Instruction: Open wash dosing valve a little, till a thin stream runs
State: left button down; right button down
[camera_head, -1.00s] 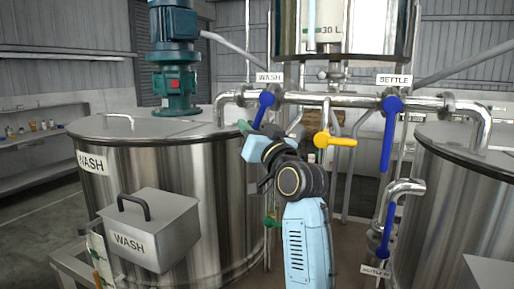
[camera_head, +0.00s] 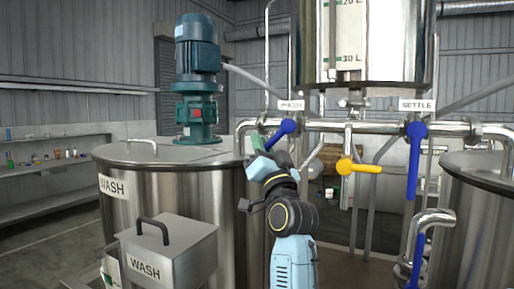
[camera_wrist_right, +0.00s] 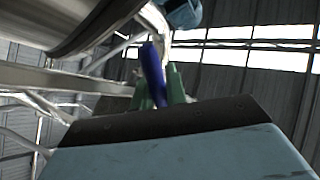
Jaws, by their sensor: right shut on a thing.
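The blue lever of the wash dosing valve (camera_head: 284,131) sits on the pipe under the WASH tag (camera_head: 291,105). It slants down to the left at roughly 45 degrees. My right gripper (camera_head: 268,150) is shut on its lower end. In the right wrist view the blue lever (camera_wrist_right: 153,73) stands between the green fingers (camera_wrist_right: 158,88). The wash tank (camera_head: 175,200) is below and left of the valve. No stream can be made out; my arm and the tank lid hide the outlet. My left gripper is not in view.
A yellow lever (camera_head: 362,168) and the blue SETTLE lever (camera_head: 414,165) are to the right on the same pipework. A green motor (camera_head: 197,75) stands on the wash tank. A graduated vessel (camera_head: 385,40) hangs above. A grey WASH box (camera_head: 165,255) is at front left.

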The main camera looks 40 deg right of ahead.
jog(key=shift+r, duration=0.15)
jog(key=c, duration=1.4)
grip_release()
jog(key=b+v, duration=0.3)
jog(key=v, duration=1)
jog(key=shift+f+b, duration=0.25)
jog(key=shift+b, duration=0.15)
jog(key=shift+s, duration=0.1)
